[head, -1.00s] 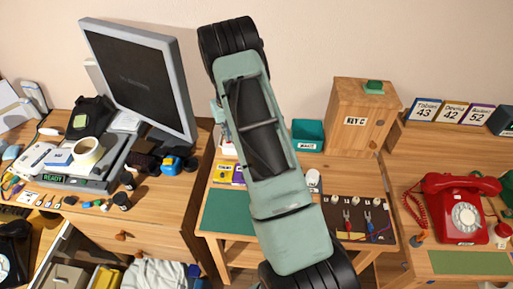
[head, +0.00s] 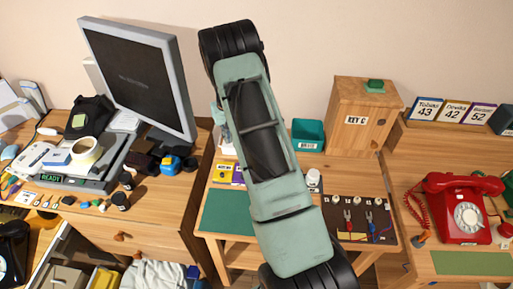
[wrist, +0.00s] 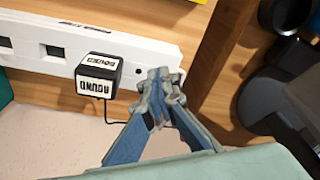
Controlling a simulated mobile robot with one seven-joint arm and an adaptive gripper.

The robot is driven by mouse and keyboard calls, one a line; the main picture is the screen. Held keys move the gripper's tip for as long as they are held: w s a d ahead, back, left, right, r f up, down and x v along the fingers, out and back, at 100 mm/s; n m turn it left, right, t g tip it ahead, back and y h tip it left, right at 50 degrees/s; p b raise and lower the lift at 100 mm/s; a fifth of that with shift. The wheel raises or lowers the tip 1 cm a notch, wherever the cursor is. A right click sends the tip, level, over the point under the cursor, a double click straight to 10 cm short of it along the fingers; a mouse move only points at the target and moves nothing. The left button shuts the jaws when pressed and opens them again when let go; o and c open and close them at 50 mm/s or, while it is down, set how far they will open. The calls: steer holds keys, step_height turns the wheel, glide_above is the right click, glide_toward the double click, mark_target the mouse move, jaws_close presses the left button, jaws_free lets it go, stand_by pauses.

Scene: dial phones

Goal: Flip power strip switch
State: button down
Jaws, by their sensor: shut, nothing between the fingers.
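A white power strip (wrist: 152,56) runs along a wooden surface in the upper left of the wrist view. A black plug block (wrist: 98,73) with white labels reading ROUND sits on it. A small dark rectangle (wrist: 54,51) shows in the strip to the left of the plug; I cannot tell whether it is a socket or the switch. My gripper (wrist: 160,78) is shut and empty, its tips just right of the plug and over the strip's lower edge near its right end. Contact cannot be told. In the head view my arm hides the gripper.
A wooden edge and dark objects (wrist: 292,58) lie right of the gripper in the wrist view. The head view shows a monitor (head: 140,80) at left, a wooden box (head: 355,105), a teal bin (head: 308,128) and a red phone (head: 460,190) at right.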

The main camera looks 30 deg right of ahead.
steer(key=shift+r+p, duration=1.3)
steer(key=shift+r, duration=2.15)
